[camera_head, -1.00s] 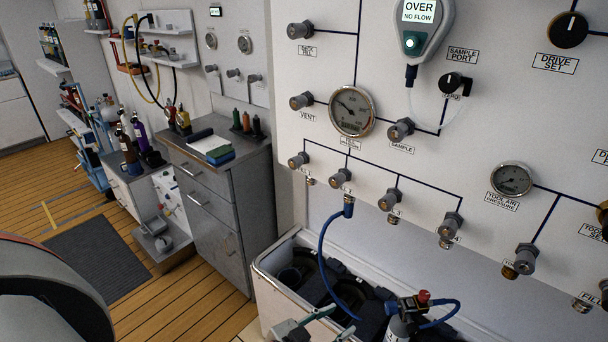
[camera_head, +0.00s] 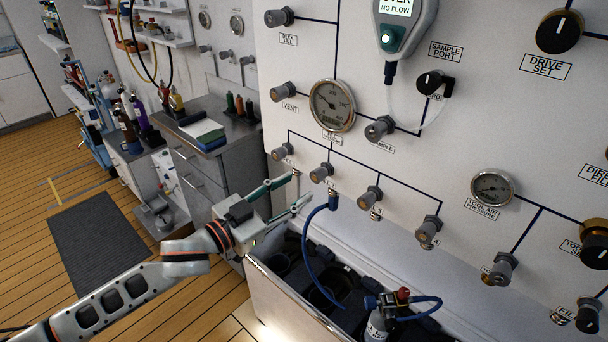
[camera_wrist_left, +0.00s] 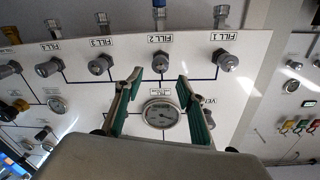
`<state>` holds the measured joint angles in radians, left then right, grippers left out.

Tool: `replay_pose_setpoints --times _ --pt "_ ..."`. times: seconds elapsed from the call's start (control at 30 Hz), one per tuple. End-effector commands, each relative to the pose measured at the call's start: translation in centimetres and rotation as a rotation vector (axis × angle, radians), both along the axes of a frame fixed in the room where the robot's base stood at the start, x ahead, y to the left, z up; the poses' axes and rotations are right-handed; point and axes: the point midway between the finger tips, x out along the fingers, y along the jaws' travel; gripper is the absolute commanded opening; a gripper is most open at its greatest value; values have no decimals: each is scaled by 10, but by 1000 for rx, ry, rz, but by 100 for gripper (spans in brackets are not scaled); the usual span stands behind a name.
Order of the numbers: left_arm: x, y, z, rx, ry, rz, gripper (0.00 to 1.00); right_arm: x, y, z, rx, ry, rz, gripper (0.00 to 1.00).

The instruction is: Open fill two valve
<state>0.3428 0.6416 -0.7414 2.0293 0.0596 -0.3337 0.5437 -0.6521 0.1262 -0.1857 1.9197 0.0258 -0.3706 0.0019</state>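The fill two valve (camera_head: 321,172) is a grey knob on the white panel, second in the row of fill valves, with a blue hose (camera_head: 333,201) joined below it. My left gripper (camera_head: 303,190) is open and empty, its teal-lined fingers pointing at the panel just left of this knob in the head view. In the left wrist view the knob labelled FILL 2 (camera_wrist_left: 160,62) lies beyond and between the spread fingertips (camera_wrist_left: 159,76); I see no contact. My right gripper is not in view.
Fill one (camera_head: 282,151) and fill three (camera_head: 369,197) knobs flank it closely. A pressure gauge (camera_head: 332,105) sits above. Below stands an open white bin (camera_head: 290,292) with a hose-fitted cylinder (camera_head: 377,327). A grey cabinet (camera_head: 193,182) stands left of the panel.

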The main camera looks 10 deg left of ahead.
Motion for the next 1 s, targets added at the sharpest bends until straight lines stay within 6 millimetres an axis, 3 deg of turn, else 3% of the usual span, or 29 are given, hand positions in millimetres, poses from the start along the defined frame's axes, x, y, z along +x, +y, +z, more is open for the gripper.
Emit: replay_pose_setpoints --times 0.4,0.8,0.83,0.97,1.0 --pt "46 -37 1 1 -2 2 39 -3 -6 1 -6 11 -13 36" --pt "53 -43 0 1 -1 1 39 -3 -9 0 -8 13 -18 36" --pt "53 -43 0 1 -1 1 37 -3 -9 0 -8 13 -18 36" --pt "53 -43 0 1 -1 1 3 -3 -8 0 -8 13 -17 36" --pt "53 -43 0 1 -1 1 1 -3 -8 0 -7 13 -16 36"
